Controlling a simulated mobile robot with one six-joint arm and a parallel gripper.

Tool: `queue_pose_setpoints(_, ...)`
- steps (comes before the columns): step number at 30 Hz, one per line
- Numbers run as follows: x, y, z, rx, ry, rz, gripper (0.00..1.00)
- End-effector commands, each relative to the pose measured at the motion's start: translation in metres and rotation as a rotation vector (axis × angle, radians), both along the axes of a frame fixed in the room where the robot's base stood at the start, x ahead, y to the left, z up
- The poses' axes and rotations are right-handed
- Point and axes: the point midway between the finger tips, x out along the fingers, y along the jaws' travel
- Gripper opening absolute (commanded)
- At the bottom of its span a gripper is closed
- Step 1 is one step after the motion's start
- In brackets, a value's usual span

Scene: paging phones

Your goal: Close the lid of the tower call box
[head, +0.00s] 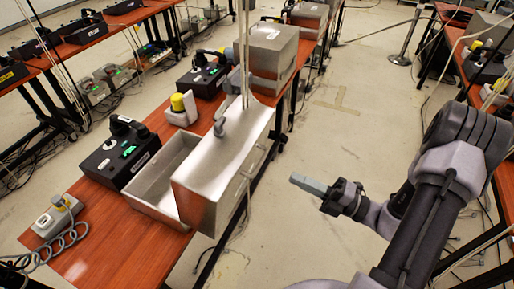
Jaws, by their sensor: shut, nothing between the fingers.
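A metal call box (146,187) stands near the front of the wooden table, open, its shallow inside showing. Its big silver lid (217,172) is swung out to the right, past the table's right edge, with a handle on its outer side. I cannot read a label that names it as the tower box. My gripper (308,183) is shut and empty. It is over the floor, right of the lid and apart from it, pointing left.
A black phone unit (118,160) and a grey corded device (57,214) sit left of the box. Another metal box (270,48) stands farther back. Thin cables hang in front of the lid. The floor (335,130) between the tables is mostly clear.

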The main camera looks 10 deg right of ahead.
Motion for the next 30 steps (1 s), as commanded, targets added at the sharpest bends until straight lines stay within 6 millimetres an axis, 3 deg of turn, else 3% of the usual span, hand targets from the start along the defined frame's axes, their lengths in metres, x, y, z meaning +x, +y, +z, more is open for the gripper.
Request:
queue_pose_setpoints(9,0.04,0.058,0.011,-0.003,-0.003,0.007,0.0)
queue_pose_setpoints(15,0.06,0.086,0.017,-0.004,-0.002,0.007,0.0)
queue_pose_setpoints(21,0.069,0.097,0.021,-0.004,-0.003,0.004,0.0)
queue_pose_setpoints(30,0.069,0.097,0.021,-0.004,-0.003,0.004,0.0)
